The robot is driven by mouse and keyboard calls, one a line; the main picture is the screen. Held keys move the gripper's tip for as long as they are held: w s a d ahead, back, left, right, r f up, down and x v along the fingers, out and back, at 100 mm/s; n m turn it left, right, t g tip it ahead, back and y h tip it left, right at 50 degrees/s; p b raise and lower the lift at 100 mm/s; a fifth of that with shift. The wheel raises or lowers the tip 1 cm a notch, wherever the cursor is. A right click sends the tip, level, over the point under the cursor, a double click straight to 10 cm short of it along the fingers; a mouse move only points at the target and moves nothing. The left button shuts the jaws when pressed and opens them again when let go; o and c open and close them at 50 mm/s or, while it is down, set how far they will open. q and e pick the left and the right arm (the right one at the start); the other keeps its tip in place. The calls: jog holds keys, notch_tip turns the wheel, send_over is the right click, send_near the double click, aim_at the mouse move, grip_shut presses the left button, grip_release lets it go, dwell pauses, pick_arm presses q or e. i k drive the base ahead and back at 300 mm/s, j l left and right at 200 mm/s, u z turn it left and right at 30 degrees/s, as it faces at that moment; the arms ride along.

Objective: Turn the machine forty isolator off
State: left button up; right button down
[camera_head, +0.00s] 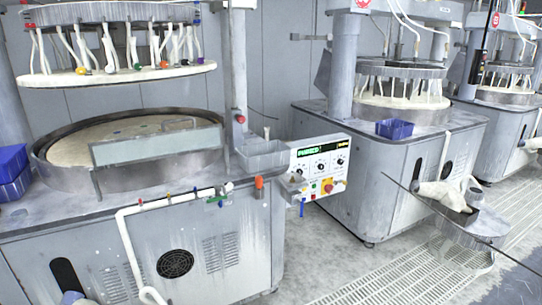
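A control panel (322,160) is fixed to the right end of the nearest polishing machine (120,230). It has a lit green display, several black dials and a row of small buttons. A red knob on a yellow plate (327,187) sits at the panel's lower right and looks like an isolator switch. Its turned position is too small to tell. I cannot read a number forty on any machine.
Two more polishing machines stand behind to the right, one with a blue bin (394,129). Open floor (345,250) lies between the machines, partly grated.

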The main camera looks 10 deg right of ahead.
aim_at(327, 188)
jog(key=i+l+z, duration=0.1)
jog(key=i+l, duration=0.25)
jog(key=i+l+z, duration=0.1)
jog(key=i+l, duration=0.25)
jog(key=i, duration=0.25)
jog(key=i+l+z, duration=0.1)
jog(key=i+l, duration=0.15)
jog(key=i, duration=0.25)
jog(key=i+l+z, duration=0.2)
jog(key=i+l, duration=0.25)
jog(key=i+l+z, duration=0.2)
jog(key=i, duration=0.45)
jog(key=l, duration=0.15)
